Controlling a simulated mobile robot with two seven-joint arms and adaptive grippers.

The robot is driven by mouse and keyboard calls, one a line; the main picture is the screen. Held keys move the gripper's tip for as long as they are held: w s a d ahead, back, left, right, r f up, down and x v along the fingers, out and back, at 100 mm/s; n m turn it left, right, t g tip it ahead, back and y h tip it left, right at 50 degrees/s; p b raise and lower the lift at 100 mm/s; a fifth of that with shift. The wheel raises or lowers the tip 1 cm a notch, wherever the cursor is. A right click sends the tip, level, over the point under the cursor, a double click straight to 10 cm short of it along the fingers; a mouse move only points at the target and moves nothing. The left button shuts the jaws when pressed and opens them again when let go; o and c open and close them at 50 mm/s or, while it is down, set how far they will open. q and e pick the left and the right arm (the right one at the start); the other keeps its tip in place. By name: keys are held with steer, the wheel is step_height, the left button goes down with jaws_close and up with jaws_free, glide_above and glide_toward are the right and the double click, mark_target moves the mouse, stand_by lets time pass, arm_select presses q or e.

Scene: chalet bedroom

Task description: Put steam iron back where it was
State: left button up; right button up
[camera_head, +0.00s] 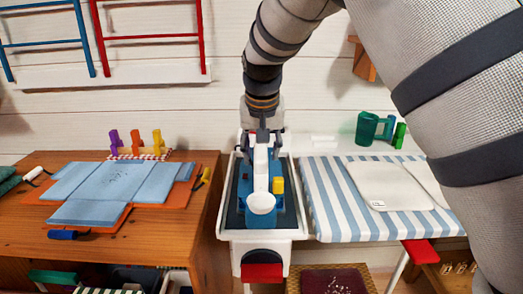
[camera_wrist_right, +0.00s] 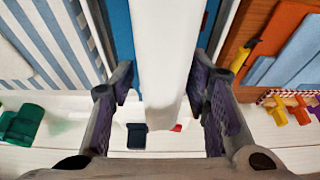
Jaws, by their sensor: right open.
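My right gripper (camera_head: 262,137) comes down from above at the iron's far end. In the right wrist view the white part of the iron (camera_wrist_right: 169,60) lies between the open fingers of this gripper (camera_wrist_right: 165,105), with a gap on each side. A small yellow part (camera_head: 278,185) shows beside the iron. My left gripper is not in view.
The striped ironing board (camera_head: 318,205) holds a folded white cloth (camera_head: 385,186). A green cup-like object (camera_head: 367,128) stands behind it. A red handle (camera_head: 262,272) sticks out below the tray.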

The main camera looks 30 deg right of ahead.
steer(key=v, duration=1.2)
